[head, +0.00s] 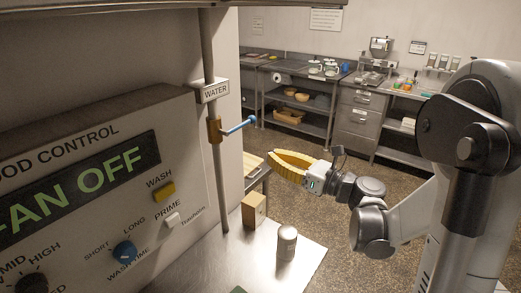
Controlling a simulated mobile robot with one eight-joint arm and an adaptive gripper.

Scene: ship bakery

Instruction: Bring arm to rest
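My gripper (292,166) has yellow fingers and is at the end of my arm, raised past the far edge of the steel counter. It points left, towards the blue-handled water valve, and is apart from it. The two fingers show a narrow gap along their length, but their tips sit close together, so how far they are open is unclear. I see nothing held between them. My arm is bent and comes in from the right side of the view.
The hood control panel (75,195) reads "FAN OFF" at left. The blue-handled valve (238,126) sits on a vertical pipe (222,185). A wooden block (254,210) and a pale cylinder (286,243) stand on the steel counter (225,262). Steel benches (357,125) line the back; open floor lies between.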

